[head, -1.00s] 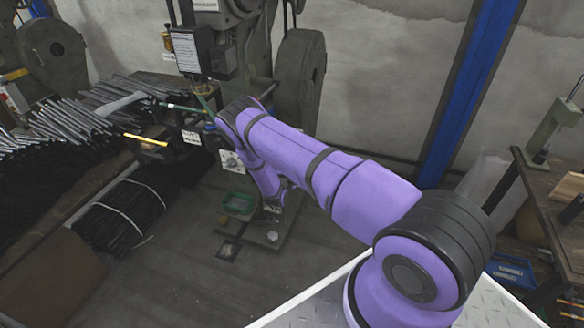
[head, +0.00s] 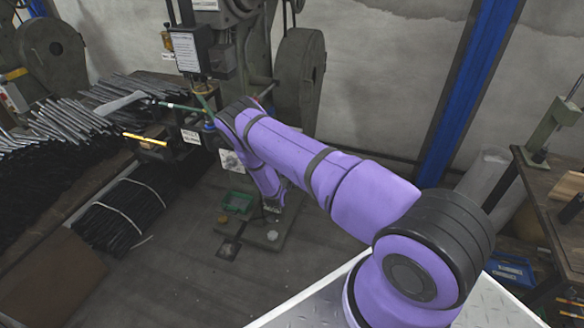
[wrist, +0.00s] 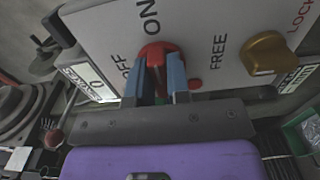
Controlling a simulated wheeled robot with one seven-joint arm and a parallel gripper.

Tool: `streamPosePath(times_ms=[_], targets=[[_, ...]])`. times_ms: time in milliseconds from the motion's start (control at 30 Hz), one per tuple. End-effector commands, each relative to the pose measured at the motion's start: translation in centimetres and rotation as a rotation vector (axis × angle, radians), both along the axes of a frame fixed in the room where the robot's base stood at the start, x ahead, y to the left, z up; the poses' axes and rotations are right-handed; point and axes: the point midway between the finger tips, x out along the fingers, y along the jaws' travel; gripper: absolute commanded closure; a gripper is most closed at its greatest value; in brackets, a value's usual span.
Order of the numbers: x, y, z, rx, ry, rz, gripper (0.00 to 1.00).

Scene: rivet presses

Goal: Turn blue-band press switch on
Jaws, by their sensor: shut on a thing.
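The red rotary switch (wrist: 154,50) sits on a pale panel (wrist: 211,34) in the wrist view, with ON above it and OFF to its left. My gripper (wrist: 160,72) has its two blue fingers on either side of the switch's red handle and is shut on it. The fingers hide the sides of the handle, so its exact angle is hard to tell. In the head view the green-grey press (head: 256,50) stands behind my purple arm. Part of its pale panel (head: 231,160) shows there, but my arm hides my fingertips and the switch.
A brass knob (wrist: 266,53) is on the same panel to the right, between FREE and LOCK. A green tray (head: 238,203) sits low by the press. Bundled dark rods (head: 122,213) lie at left.

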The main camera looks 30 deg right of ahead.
Motion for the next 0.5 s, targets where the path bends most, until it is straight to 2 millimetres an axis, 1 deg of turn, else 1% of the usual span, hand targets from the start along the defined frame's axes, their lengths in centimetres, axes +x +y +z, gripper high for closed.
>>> streamPosePath(times_ms=[267, 300, 367, 400, 500], targets=[[-0.04, 0.16, -0.14, 0.004, 0.0, 0.001, 1.0], [-0.04, 0.17, -0.14, 0.004, 0.0, 0.001, 0.81], [-0.04, 0.15, -0.13, 0.003, 0.001, 0.001, 0.67], [-0.04, 0.13, -0.12, 0.003, 0.001, 0.001, 0.58], [-0.03, 0.1, -0.09, 0.002, 0.0, 0.001, 0.57]])
